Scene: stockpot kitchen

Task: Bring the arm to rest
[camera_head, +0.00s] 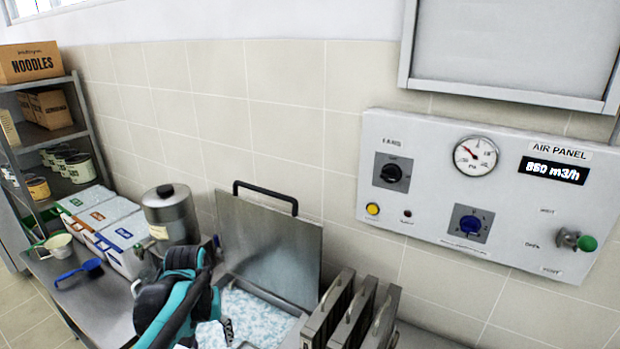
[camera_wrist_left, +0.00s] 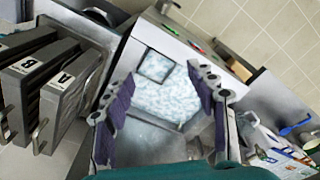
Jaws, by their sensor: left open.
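My left arm, teal and black, comes up from the bottom of the head view in front of a steel bin. My left gripper (camera_head: 226,330) is only partly seen there, low at the bin's near side. In the left wrist view my left gripper (camera_wrist_left: 160,78) shows two purple-padded fingers spread wide apart, with nothing between them. Beyond the fingers lies the open bin of white-blue ice-like pieces (camera_wrist_left: 168,103), which also shows in the head view (camera_head: 255,308). How far the fingertips are from it, I cannot tell. My right gripper is not in view.
The bin's lid (camera_head: 268,245) stands open against the wall. Several grey upright panels with handles (camera_head: 345,315) stand right of the bin. A steel canister (camera_head: 170,214), lidded tubs (camera_head: 85,201) and a blue scoop (camera_head: 82,271) are at left. An air panel (camera_head: 480,200) hangs at right.

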